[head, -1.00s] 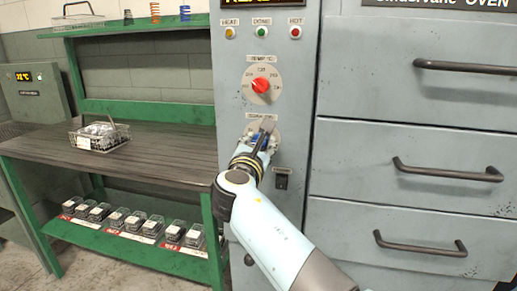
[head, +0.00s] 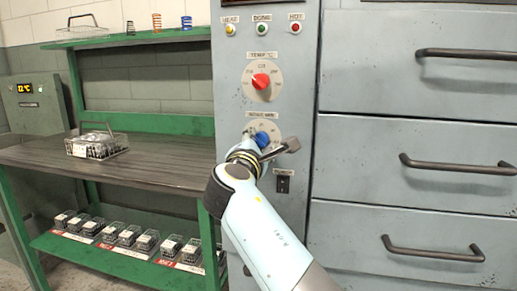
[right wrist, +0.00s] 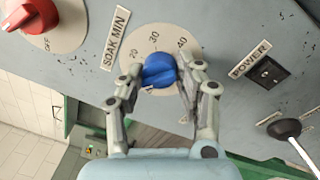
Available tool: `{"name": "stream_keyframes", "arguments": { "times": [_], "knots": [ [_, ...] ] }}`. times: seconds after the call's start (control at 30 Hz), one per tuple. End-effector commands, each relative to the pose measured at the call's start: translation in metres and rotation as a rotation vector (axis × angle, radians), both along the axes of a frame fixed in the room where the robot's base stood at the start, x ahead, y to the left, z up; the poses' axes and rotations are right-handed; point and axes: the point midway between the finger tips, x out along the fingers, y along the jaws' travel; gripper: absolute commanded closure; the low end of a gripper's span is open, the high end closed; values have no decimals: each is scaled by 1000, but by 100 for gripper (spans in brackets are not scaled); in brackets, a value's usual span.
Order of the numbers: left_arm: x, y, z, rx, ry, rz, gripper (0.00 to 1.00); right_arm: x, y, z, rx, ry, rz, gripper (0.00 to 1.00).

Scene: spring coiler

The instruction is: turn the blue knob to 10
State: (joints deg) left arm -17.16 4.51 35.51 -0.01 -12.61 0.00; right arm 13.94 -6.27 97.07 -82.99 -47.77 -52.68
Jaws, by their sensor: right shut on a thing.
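The blue knob (head: 262,139) sits on the round soak-minutes dial on the grey oven panel, below the red temperature knob. In the right wrist view the blue knob (right wrist: 158,71) is near the middle, with the numbers 20, 30 and 40 showing above it on its pale dial (right wrist: 160,38). My right gripper (right wrist: 166,72) is shut on the blue knob, one finger on each side. The lower dial is hidden and I cannot read the knob's setting. My left gripper is not in view.
The red knob (head: 261,81) is above. A power switch (head: 283,184) sits just below right of the dial. Drawers with dark handles (head: 458,166) are to the right. A green bench with a wire basket (head: 97,145) stands left.

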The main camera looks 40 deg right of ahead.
Motion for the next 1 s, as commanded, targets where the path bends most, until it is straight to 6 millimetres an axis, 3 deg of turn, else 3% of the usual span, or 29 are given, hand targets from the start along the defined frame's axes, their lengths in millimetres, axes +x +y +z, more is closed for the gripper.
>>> {"name": "stream_keyframes", "arguments": {
  "times": [0.5, 0.53, 0.67, 0.7, 1.0],
  "knots": [
    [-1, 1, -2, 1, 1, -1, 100, -1, 0, -3, 17, -12, -1, 97],
    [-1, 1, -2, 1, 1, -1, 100, -1, 0, -3, 17, -12, -1, 62],
    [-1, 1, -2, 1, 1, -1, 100, 0, 0, -2, 16, -12, -1, 45],
    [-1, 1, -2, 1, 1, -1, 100, 0, 0, -2, 16, -13, 0, 42],
    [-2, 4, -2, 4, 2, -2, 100, 0, 0, -1, 14, -14, 0, 42]
  ]
}}
